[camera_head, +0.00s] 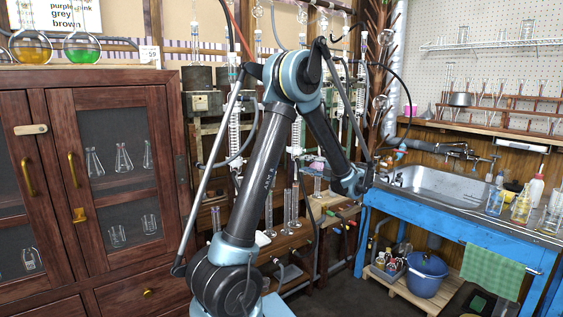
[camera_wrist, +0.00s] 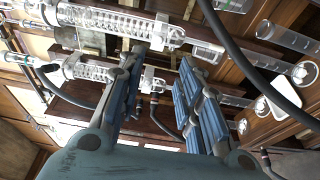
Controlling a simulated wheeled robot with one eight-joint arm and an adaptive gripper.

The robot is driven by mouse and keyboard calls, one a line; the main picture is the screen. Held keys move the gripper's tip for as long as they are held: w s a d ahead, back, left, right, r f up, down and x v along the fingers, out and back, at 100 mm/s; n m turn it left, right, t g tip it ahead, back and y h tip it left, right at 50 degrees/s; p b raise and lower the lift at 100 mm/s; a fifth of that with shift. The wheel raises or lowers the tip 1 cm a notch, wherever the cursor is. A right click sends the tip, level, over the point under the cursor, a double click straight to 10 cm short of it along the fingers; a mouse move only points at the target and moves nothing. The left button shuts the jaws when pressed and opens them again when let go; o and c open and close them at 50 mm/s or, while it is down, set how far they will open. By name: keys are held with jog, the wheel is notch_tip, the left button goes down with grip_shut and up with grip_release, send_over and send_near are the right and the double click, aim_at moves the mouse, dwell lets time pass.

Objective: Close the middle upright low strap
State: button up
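In the wrist view the rig lies sideways. A glass coil condenser (camera_wrist: 110,20) runs across the top, and a second condenser (camera_wrist: 95,71) runs below it toward my fingers. A pale strap-like fitting (camera_wrist: 160,31) sits at the upper condenser's end. Another pale fitting (camera_wrist: 151,82) shows between my fingers on the second one. I cannot tell whether either is open or closed. My gripper (camera_wrist: 163,58) is open, its fingers apart with nothing gripped. In the head view condensers stand at left (camera_head: 235,125) and centre (camera_head: 297,135); my arm hides part of the rig.
Dark hoses (camera_wrist: 245,60) cross the wrist view near the right finger. Glass cylinders (camera_head: 291,208) stand on the rig's lower shelf. A wooden cabinet (camera_head: 105,180) is at left, and a blue sink bench (camera_head: 450,215) at right. Dark floor shows between them.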

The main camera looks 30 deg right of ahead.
jog(key=x, duration=1.3)
jog(key=shift+w, duration=0.4)
jog(key=shift+a, duration=0.1)
jog(key=shift+c, duration=0.6)
grip_shut()
